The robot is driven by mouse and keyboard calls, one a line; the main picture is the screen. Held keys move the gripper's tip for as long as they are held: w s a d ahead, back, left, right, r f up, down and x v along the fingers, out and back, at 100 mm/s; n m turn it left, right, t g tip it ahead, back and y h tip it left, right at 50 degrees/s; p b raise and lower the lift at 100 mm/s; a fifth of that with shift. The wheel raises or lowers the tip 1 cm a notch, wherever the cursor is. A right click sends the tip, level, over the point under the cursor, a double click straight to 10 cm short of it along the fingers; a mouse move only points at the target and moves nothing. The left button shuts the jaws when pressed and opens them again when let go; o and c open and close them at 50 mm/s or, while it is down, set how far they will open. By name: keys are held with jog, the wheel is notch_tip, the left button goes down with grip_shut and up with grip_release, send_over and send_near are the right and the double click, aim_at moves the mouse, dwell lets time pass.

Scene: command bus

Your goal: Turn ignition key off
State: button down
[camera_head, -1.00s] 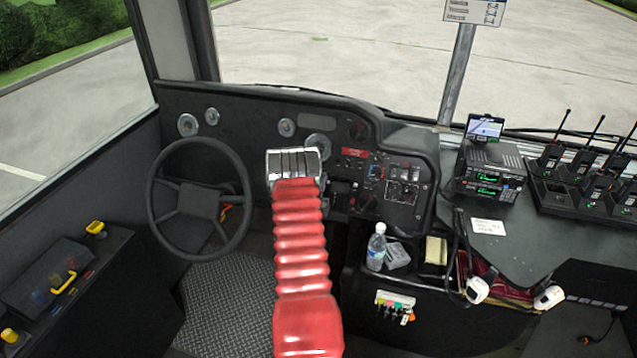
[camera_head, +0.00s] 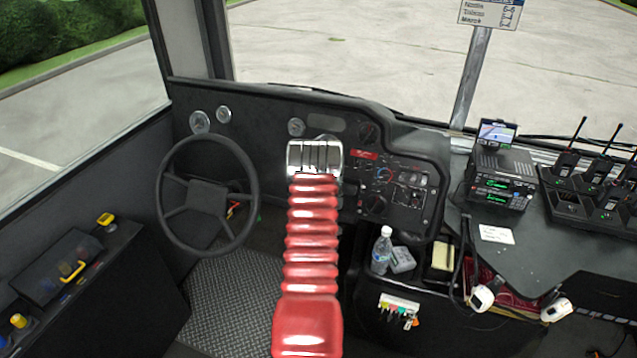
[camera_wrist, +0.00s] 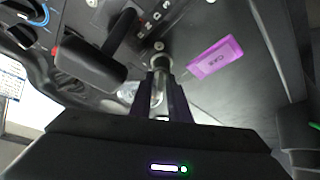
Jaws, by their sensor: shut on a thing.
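In the wrist view, my gripper (camera_wrist: 161,95) has its two dark fingers closed on a small metallic piece (camera_wrist: 159,86), which appears to be the ignition key. The fingers hide most of it. It lines up with a round ignition lock (camera_wrist: 160,63) on the dark panel just beyond the fingertips. How far the key is turned cannot be told. In the head view, my red arm reaches to the dashboard (camera_head: 260,125), and its silver end covers the gripper, key and lock.
A black lever (camera_wrist: 92,68) stands close left of the fingers in the wrist view. A purple label (camera_wrist: 215,57) lies to their right. The steering wheel (camera_head: 254,190) is left of my arm.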

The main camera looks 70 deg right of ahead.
jog(key=shift+w, duration=0.1)
dwell(0.5)
jog(key=c, duration=1.9)
grip_release()
jog(key=shift+a, duration=0.1)
jog(key=v, duration=1.3)
jog(key=shift+s+a+f, duration=0.1)
jog(key=shift+s+a, duration=0.1)
jog(key=shift+a, duration=0.15)
